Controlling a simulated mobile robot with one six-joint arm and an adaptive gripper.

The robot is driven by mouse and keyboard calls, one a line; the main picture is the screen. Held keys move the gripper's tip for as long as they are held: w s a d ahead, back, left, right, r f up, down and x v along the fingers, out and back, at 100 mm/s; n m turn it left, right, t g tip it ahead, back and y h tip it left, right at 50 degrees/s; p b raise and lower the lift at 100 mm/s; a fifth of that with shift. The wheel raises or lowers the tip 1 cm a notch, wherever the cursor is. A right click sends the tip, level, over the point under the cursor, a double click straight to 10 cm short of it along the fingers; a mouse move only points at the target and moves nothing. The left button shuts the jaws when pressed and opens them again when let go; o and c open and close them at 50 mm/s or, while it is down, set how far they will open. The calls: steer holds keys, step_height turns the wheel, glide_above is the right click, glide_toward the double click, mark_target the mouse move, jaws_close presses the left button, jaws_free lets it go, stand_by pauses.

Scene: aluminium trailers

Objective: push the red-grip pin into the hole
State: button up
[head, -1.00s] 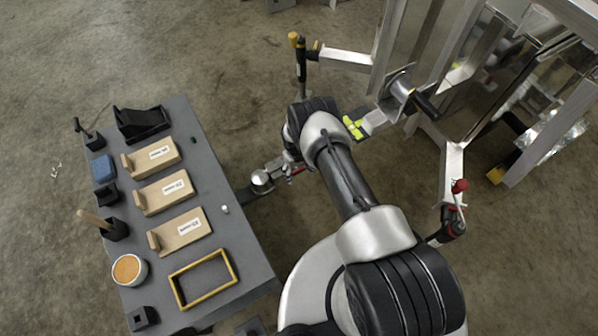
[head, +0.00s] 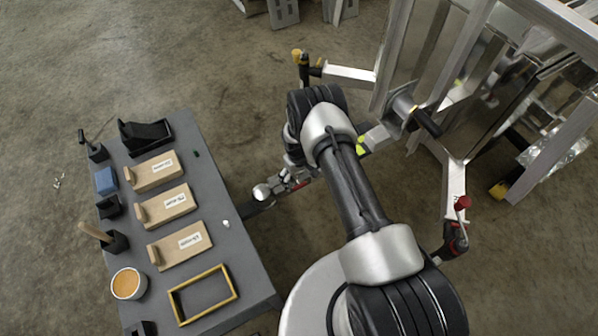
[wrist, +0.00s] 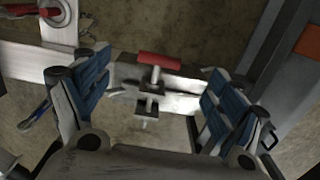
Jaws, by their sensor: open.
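The red-grip pin (wrist: 158,60) shows in the wrist view, with a red crossbar grip and a metal shaft below it. It is at a pale metal bar (wrist: 183,98), between my fingers in the picture. The hole is not clearly visible, and I cannot tell how deep the pin sits. My gripper (wrist: 155,73) is open, with a blue-padded finger on each side of the pin and visible gaps to both. In the head view my arm largely hides the gripper; a small red part, probably the pin (head: 299,186), shows beside the metal coupling (head: 263,192).
A grey table (head: 225,255) with wooden blocks, a yellow frame (head: 203,294) and a cup (head: 129,284) stands at left. The aluminium trailer frame (head: 350,76) is at right, with a red knob (head: 463,202). Open floor lies at upper left.

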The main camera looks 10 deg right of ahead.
step_height(320, 180, up, 5)
steer(key=shift+w+a+r, duration=0.1)
steer(key=shift+a, duration=0.05)
stand_by(0.5)
steer(key=s+d+r+m+t, duration=0.1)
steer(key=s+r, duration=0.1)
steer(key=r, duration=1.7)
steer(key=s+d+r+m+t, duration=0.1)
steer(key=r, duration=1.8)
steer(key=s+d+r+t, duration=0.1)
steer(key=s+r+t, duration=0.1)
steer(key=s+r, duration=0.9)
steer(key=s+r+m+t, duration=0.1)
steer(key=s+r, duration=0.1)
steer(key=s, duration=1.4)
steer(key=shift+d+r+m, duration=0.2)
steer(key=shift+m, duration=0.1)
